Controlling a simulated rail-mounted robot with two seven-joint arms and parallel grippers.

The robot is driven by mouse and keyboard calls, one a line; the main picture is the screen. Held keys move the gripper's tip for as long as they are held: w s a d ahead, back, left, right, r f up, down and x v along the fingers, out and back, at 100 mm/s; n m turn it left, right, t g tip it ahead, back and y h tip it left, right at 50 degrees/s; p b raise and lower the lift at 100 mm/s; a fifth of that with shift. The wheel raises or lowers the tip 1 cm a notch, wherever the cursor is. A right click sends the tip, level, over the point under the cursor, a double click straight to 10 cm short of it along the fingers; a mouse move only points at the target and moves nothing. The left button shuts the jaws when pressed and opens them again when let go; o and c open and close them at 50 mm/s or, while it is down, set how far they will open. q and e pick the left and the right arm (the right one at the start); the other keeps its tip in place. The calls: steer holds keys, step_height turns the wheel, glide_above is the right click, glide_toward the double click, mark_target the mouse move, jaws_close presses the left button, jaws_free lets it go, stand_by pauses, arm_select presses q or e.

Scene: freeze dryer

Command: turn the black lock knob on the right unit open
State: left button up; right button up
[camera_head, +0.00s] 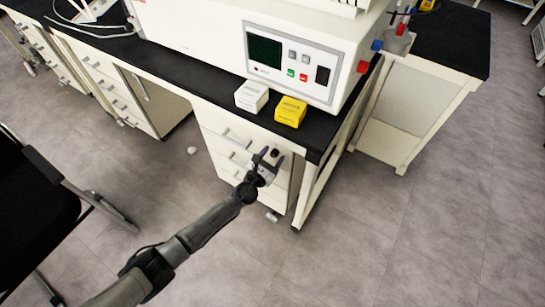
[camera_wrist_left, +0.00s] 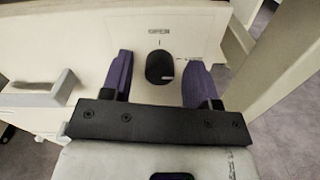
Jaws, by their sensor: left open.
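The black lock knob (camera_wrist_left: 160,66) is on the cream front panel of the right drawer unit (camera_wrist_left: 60,40), below a small blurred label and tick mark. A pale mark shows at the knob's lower right. My left gripper (camera_wrist_left: 158,78) is open, with one dark purple finger on each side of the knob and a visible gap to it on both sides. I cannot tell how far the fingertips are from the panel. In the head view my left gripper (camera_head: 270,157) is at the top right of the unit's front, by the dark knob (camera_head: 276,152). My right gripper is out of view.
A drawer handle (camera_wrist_left: 45,90) sticks out left of the gripper. The black worktop (camera_head: 225,93) overhangs above, with a white box (camera_head: 251,97), a yellow box (camera_head: 290,111) and the freeze dryer (camera_head: 292,66) on it. A chair (camera_head: 40,210) stands left; the right floor is clear.

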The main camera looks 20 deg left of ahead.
arm_select(q)
steer(key=shift+w, duration=0.1)
steer(key=c, duration=0.9)
